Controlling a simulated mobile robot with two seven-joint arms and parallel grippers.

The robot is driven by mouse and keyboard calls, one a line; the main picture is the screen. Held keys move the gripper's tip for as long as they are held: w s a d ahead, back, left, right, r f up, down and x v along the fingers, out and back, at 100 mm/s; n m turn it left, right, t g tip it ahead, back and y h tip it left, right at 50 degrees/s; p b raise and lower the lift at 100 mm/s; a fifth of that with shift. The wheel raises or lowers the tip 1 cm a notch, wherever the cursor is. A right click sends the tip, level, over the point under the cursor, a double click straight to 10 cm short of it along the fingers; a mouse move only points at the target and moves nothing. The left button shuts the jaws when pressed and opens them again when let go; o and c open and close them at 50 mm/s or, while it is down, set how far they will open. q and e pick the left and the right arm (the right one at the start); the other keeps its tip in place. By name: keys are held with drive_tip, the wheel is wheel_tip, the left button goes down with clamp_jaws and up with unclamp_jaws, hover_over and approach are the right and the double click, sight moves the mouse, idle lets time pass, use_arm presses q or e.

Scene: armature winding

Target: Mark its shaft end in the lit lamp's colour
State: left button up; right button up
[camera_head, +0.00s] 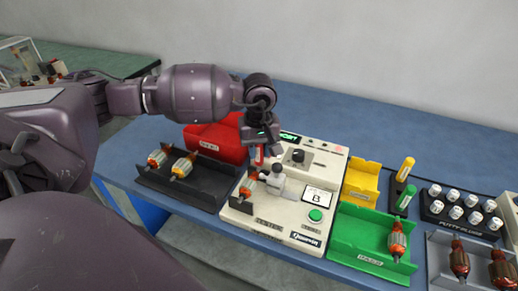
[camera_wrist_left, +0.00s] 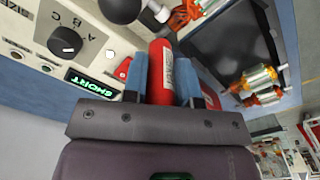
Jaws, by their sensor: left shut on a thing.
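My left gripper (camera_head: 262,142) is shut on a red marker (camera_wrist_left: 160,70), which stands between the blue finger pads in the left wrist view. In the head view the red marker (camera_head: 259,156) points down above the armature (camera_head: 246,186) at the tester's left side. This armature shows at the top of the wrist view (camera_wrist_left: 185,14); contact with the marker cannot be told. The cream tester (camera_head: 275,226) has a green-lit display (camera_wrist_left: 95,84) reading SHORT. Which lamp is lit is unclear. A yellow marker (camera_head: 405,168) and a green marker (camera_head: 406,197) stand in a black holder (camera_head: 393,188).
A black tray (camera_head: 205,193) with two armatures is left of the tester, before a red bin (camera_head: 222,136). A yellow bin (camera_head: 357,188), green bin (camera_head: 352,228) with an armature, block of white-topped pieces (camera_head: 437,214) and grey tray (camera_head: 440,268) are right. Blue table behind is clear.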

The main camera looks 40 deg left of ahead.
use_arm(q)
drive_tip(key=shift+f+b, duration=0.3)
drive_tip(key=shift+f, duration=0.1)
idle(1.1)
drive_tip(key=shift+f, duration=0.1)
idle(1.9)
drive_tip(key=shift+r+p, duration=1)
drive_tip(key=shift+r, duration=2.1)
